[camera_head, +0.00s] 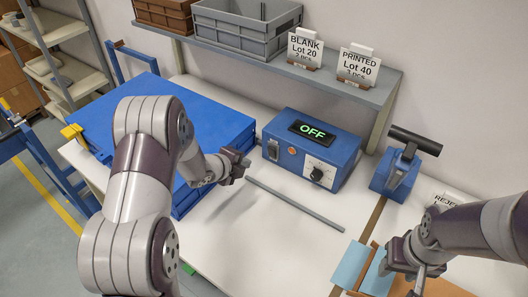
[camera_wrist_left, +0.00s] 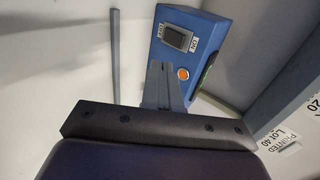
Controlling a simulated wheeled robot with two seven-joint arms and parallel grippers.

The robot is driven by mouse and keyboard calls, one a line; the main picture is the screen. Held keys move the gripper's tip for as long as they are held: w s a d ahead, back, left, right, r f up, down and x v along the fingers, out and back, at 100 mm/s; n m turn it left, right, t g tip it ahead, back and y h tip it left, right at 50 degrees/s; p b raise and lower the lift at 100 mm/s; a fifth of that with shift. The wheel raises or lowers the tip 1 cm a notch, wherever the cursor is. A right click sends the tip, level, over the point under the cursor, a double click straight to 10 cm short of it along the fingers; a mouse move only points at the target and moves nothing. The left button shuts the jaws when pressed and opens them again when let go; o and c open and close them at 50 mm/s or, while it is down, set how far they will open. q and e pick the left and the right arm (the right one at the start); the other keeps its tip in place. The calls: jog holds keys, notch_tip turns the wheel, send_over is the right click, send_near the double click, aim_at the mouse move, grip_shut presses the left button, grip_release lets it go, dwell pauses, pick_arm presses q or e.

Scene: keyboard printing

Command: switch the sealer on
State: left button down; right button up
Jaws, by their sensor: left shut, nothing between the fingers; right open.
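The sealer (camera_head: 312,150) is a blue box on the white bench, with a green lit OFF display (camera_head: 313,132), an orange button or lamp and a black knob on its front. My left gripper (camera_head: 241,164) is shut and empty, just left of the box. In the left wrist view its fingers (camera_wrist_left: 160,76) point toward the switch; contact cannot be told. My right gripper (camera_head: 408,271) is open at the lower right.
A grey bar (camera_head: 295,204) lies on the bench in front of the sealer. A blue device with a black handle (camera_head: 397,173) stands to the right. A shelf (camera_head: 300,78) with crates and signs hangs above. Light blue sheets (camera_head: 351,264) lie near my right gripper.

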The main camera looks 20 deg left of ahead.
aim_at(271, 152)
pick_arm(q)
jog(key=p+x, duration=0.1)
jog(key=x, duration=0.8)
jog(key=shift+d+p, duration=0.1)
jog(key=shift+p, duration=0.25)
jog(key=shift+w+d+r+p, duration=0.2)
jog(key=shift+w+p, duration=0.15)
jog(key=shift+w, duration=0.2)
jog(key=shift+w+d+r+p, duration=0.2)
jog(key=shift+w+r+p, duration=0.1)
jog(key=shift+w, duration=0.25)
jog(key=shift+w+d, duration=0.25)
jog(key=shift+w, duration=0.3)
